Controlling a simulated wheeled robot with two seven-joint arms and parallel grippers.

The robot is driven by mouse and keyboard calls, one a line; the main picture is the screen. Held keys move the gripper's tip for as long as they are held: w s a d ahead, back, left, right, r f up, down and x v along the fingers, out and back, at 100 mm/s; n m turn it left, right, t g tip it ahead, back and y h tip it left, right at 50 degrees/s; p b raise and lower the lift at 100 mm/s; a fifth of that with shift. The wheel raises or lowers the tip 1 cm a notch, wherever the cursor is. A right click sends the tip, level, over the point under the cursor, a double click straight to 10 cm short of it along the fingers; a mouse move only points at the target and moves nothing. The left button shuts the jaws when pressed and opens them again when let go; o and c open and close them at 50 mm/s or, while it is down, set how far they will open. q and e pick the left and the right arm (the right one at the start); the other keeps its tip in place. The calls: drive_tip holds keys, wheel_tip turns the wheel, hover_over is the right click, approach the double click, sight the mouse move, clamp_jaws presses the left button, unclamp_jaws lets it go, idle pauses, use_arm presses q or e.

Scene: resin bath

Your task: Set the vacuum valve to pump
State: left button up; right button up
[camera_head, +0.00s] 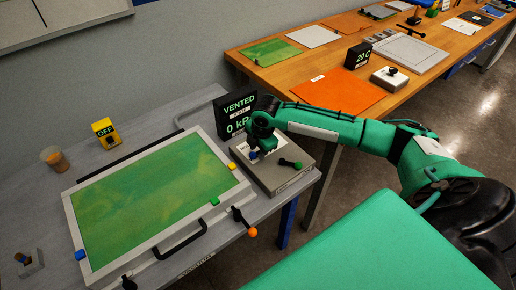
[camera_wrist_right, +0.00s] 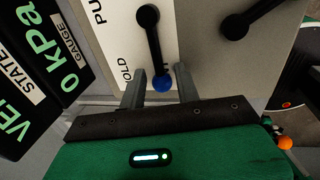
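The vacuum valve is a black lever with a blue knob (camera_wrist_right: 162,83) on a white label plate (camera_wrist_right: 110,40), which sits on a grey box (camera_head: 294,186). Partly hidden words on the plate read "PU" and "OLD"; the lever's knob end lies beside "OLD". My right gripper (camera_wrist_right: 160,88) is over the box, its two fingers open on either side of the blue knob with narrow gaps showing. In the head view my right gripper (camera_head: 254,146) hides most of the lever. A black gauge display (camera_head: 238,114) behind it reads "VENTED" and "0 kPa". My left gripper is not in view.
A second lever with a green knob (camera_head: 298,166) is on the same box. A bath with a green panel (camera_head: 150,200) and a black handle lies to the left. A yellow OFF switch (camera_head: 105,132) and a cup (camera_head: 54,159) stand behind it. A wooden bench (camera_head: 300,70) is at the back right.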

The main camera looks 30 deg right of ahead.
clamp_jaws()
